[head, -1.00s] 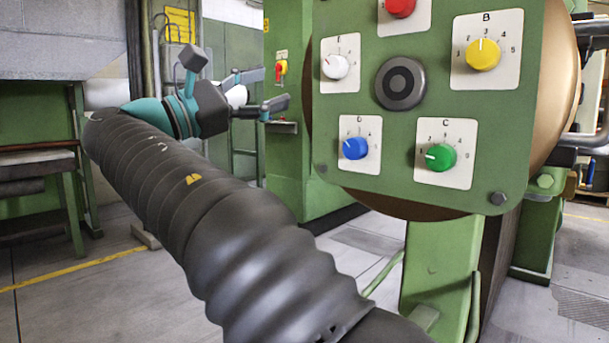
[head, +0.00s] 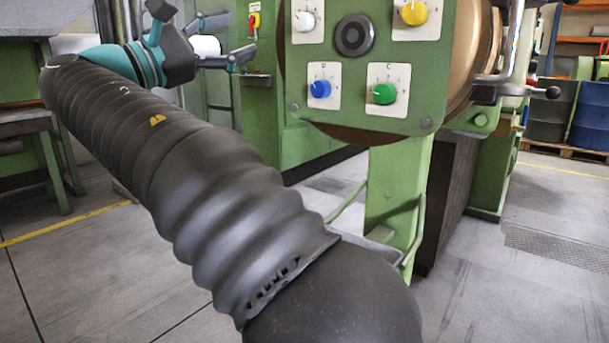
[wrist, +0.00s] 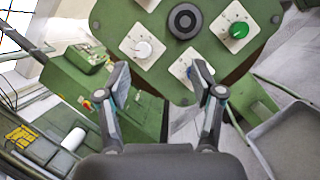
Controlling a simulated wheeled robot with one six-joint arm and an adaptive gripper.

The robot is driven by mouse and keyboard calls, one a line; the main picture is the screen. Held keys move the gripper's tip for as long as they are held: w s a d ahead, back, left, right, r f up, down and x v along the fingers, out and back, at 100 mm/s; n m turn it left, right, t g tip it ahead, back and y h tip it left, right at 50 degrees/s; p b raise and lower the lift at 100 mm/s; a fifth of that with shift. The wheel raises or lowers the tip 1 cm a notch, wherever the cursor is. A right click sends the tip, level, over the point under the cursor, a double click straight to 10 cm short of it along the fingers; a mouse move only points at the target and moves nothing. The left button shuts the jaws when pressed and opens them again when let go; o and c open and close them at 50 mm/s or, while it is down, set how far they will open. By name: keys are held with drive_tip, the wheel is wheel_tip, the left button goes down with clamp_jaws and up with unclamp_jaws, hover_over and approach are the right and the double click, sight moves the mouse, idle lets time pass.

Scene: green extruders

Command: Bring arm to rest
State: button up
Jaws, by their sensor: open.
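My arm, in a dark ribbed sleeve, reaches from the bottom middle to the upper left of the head view. My gripper (head: 219,42) is at its far end, left of the green control panel (head: 437,108). In the wrist view my gripper (wrist: 161,82) has its two fingers apart with nothing held between them. The panel with its white knob (wrist: 142,49), green knob (wrist: 239,30) and round dark centre (wrist: 185,20) lies beyond the fingertips. The right finger partly hides the blue knob, which shows in the head view (head: 320,89).
A yellow knob (head: 414,13) sits at the panel's upper right. A green cabinet with a red and yellow switch (head: 254,21) stands behind. A lever with a black ball (head: 552,92) juts out to the right. Blue drums (head: 590,115) stand far right. The floor at right is clear.

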drive_tip(key=w+a+f+n+y, duration=0.1)
drive_tip(key=w+a+f+y, duration=0.2)
drive_tip(key=f, duration=0.4)
drive_tip(key=w+a+f+n+y, duration=0.15)
drive_tip(key=f+y, duration=0.25)
drive_tip(key=f, duration=0.4)
drive_tip(key=s+d+f+m+g+y, duration=0.1)
drive_tip(key=d+f+g+y, duration=0.15)
drive_tip(key=f, duration=0.45)
drive_tip(key=s+d+f+m+g+y, duration=0.1)
drive_tip(key=d+f+m, duration=0.15)
drive_tip(key=f, duration=0.35)
drive_tip(key=s+d+f+m+g+y, duration=0.55)
drive_tip(key=s+d+f+m, duration=0.35)
drive_tip(key=s+d+f, duration=0.65)
drive_tip(key=s+d+f+m, duration=0.2)
drive_tip(key=s+d+m, duration=0.4)
drive_tip(key=s+d, duration=0.3)
drive_tip(key=shift+s+d+f+t, duration=0.25)
drive_tip(key=shift+s+d+t, duration=0.1)
drive_tip(key=shift+d, duration=0.7)
